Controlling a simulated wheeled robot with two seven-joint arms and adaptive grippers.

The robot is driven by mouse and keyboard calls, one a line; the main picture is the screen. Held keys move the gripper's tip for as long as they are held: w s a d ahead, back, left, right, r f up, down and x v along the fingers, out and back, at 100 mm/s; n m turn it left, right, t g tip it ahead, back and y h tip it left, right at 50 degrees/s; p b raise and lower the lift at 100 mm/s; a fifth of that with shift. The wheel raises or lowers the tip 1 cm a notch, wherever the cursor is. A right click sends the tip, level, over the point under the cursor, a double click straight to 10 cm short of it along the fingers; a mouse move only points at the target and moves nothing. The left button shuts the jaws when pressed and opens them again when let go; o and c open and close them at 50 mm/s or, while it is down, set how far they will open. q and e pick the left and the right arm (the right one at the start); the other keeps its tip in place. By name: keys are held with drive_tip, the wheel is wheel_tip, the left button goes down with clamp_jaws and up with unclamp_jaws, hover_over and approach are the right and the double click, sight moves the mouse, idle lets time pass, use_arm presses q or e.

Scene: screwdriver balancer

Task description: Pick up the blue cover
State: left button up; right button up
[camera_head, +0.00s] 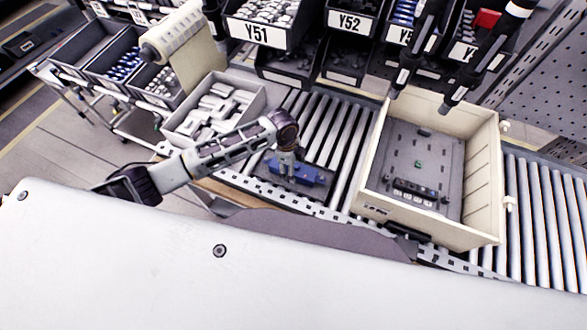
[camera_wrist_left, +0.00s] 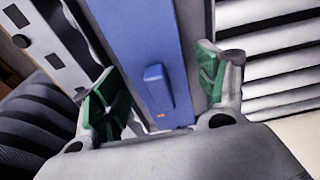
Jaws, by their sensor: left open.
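The blue cover (camera_head: 308,172) lies on the roller conveyor in the head view, partly hidden by my left gripper (camera_head: 287,172). My left gripper is directly over the cover, coming in from the left and pointing down. In the left wrist view, the long flat blue cover (camera_wrist_left: 140,45) with a raised blue grip (camera_wrist_left: 158,88) runs between the two green-padded fingers of my left gripper (camera_wrist_left: 160,95). The fingers stand open, one on each side of the grip, with gaps to it. My right gripper does not show.
A cream crate (camera_head: 481,190) with a grey panel inside stands on the rollers to the right. A bin of white parts (camera_head: 214,108) is behind my left arm. Black labelled bins (camera_head: 258,32) stand at the back, and dark screwdrivers (camera_head: 465,75) hang over the crate.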

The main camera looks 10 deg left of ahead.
use_arm(q)
drive_tip(key=c, duration=1.2)
drive_tip(key=shift+r, duration=0.1)
wheel_tip(320, 180, up, 8)
drive_tip(key=shift+w+r+b, duration=0.1)
drive_tip(key=shift+r+b, duration=0.1)
drive_tip(key=shift+b, duration=0.15)
drive_tip(key=shift+r, duration=0.75)
drive_tip(key=shift+n, duration=0.3)
